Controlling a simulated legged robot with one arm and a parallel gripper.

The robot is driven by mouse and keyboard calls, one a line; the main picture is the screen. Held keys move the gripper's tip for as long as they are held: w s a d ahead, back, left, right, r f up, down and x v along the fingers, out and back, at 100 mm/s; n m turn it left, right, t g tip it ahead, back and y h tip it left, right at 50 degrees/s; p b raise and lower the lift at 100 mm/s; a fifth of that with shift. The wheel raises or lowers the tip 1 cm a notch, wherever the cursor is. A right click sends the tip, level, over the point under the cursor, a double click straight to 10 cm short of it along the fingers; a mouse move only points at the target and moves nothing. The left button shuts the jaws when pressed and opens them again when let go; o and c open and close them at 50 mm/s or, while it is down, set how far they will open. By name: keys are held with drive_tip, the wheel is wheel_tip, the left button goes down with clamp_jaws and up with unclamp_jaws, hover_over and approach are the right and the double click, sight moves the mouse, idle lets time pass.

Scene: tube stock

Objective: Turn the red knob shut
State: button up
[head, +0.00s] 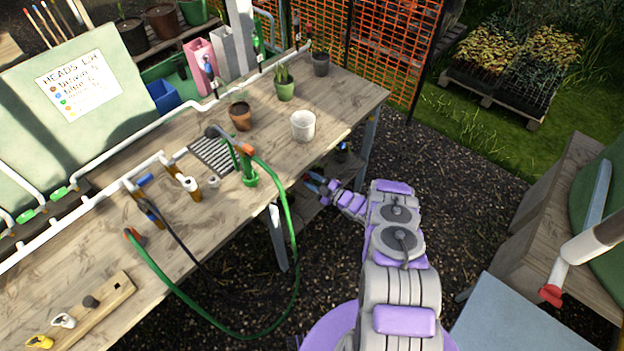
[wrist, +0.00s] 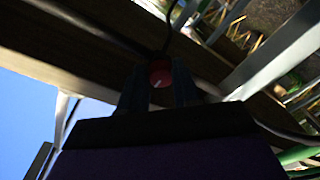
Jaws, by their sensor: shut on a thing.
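The red knob (wrist: 160,76) shows in the wrist view as a round red face with a short white mark. It sits between the two dark fingers of my gripper (wrist: 158,88), which is shut on it. In the head view my gripper (head: 316,184) reaches in just below the front edge of the wooden bench (head: 352,100). The knob is hidden there by the bench and my fingers.
A wooden beam (wrist: 85,50) and a pale metal leg (wrist: 265,60) are close around my gripper in the wrist view. A green hose (head: 295,240) hangs in a loop off the bench, left of my arm. A white pot (head: 303,125) stands on the bench above.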

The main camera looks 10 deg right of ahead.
drive_tip(key=shift+a+n, duration=0.1)
drive_tip(key=shift+n, duration=0.2)
drive_tip(key=o, duration=1.1)
drive_tip(key=shift+c, duration=0.2)
drive_tip(key=v, duration=1.7)
drive_tip(key=shift+p, duration=0.45)
drive_tip(key=shift+s, duration=0.1)
